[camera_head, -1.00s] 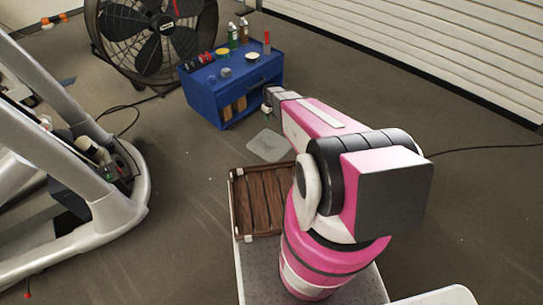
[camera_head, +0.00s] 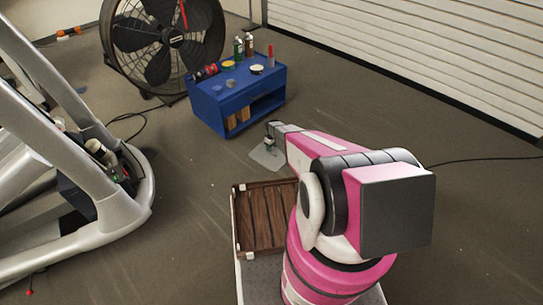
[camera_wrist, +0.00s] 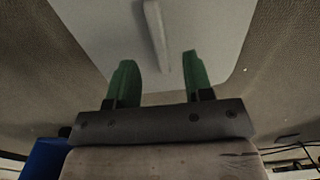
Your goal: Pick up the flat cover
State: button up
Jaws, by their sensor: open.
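The flat cover (camera_head: 266,155) is a light grey plate lying on the floor in front of the blue cart. In the wrist view the cover (camera_wrist: 105,30) fills the upper middle and has a raised narrow rib (camera_wrist: 157,35) along it. My gripper (camera_head: 270,129) is above the cover's far side in the head view. In the wrist view my gripper (camera_wrist: 158,75) shows two green fingers spread apart with nothing between them. The rib lies ahead of the gap between the fingertips. The gap in height between the fingers and the cover is hard to judge.
A blue cart (camera_head: 208,103) with bottles and small items on top stands behind the cover. A wooden slatted tray (camera_head: 262,218) sits on my base. A large fan (camera_head: 160,45) and a treadmill-like grey frame (camera_head: 80,215) stand to the left. The floor at right is clear except a black cable.

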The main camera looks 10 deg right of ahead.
aim_at(274, 161)
notch_tip(274, 161, down, 5)
jog(key=shift+w+a, duration=0.1)
jog(key=shift+w, duration=0.05)
grip_shut()
jog(key=shift+r, duration=0.15)
